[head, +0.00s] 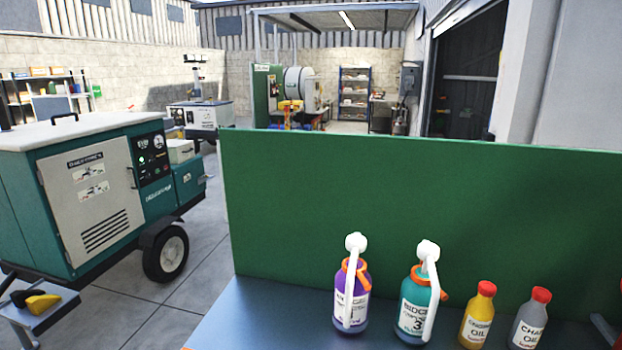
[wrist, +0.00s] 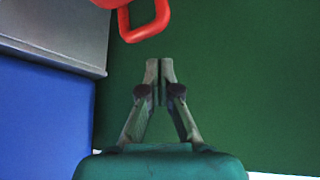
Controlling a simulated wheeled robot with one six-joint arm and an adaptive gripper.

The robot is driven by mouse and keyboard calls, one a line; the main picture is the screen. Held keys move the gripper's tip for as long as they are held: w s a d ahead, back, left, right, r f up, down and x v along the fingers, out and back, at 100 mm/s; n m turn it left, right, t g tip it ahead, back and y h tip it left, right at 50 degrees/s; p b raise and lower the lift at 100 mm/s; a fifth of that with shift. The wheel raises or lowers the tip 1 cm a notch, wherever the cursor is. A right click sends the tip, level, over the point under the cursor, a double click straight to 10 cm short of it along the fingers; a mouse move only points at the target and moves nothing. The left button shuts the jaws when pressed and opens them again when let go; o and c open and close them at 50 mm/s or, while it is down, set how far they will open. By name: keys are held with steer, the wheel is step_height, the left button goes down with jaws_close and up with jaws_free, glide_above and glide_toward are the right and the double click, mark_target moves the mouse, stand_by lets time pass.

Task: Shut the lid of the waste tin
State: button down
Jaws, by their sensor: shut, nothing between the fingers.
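My gripper (wrist: 159,72) is in the wrist view, its two fingertips together with nothing between them. A red loop-shaped handle (wrist: 146,22) shows at the top edge of the wrist view, just beyond the fingertips and apart from them in the picture. The rest of the red part is cut off by the frame, so I cannot tell whether it belongs to the waste tin. No waste tin or lid can be made out for sure in either view. My gripper does not show in the head view.
A green panel (head: 420,210) stands behind a blue bench top (head: 260,315). On the bench are a purple pump bottle (head: 350,310), a teal pump bottle (head: 413,305), a yellow oil bottle (head: 477,320) and a grey bottle (head: 527,325). A grey metal edge (wrist: 60,30) is left in the wrist view.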

steer(key=shift+f, duration=0.15)
steer(key=shift+f, duration=1.95)
steer(key=shift+s+a+r, duration=0.1)
steer(key=shift+s+r, duration=0.25)
steer(key=shift+r, duration=1.15)
steer(key=shift+s+a+r, duration=0.1)
steer(key=shift+s+r, duration=0.2)
steer(key=shift+r, duration=1.2)
steer(key=shift+s+a+r, duration=0.1)
steer(key=shift+s+r, duration=0.25)
steer(key=shift+r, duration=1.15)
steer(key=shift+w, duration=0.1)
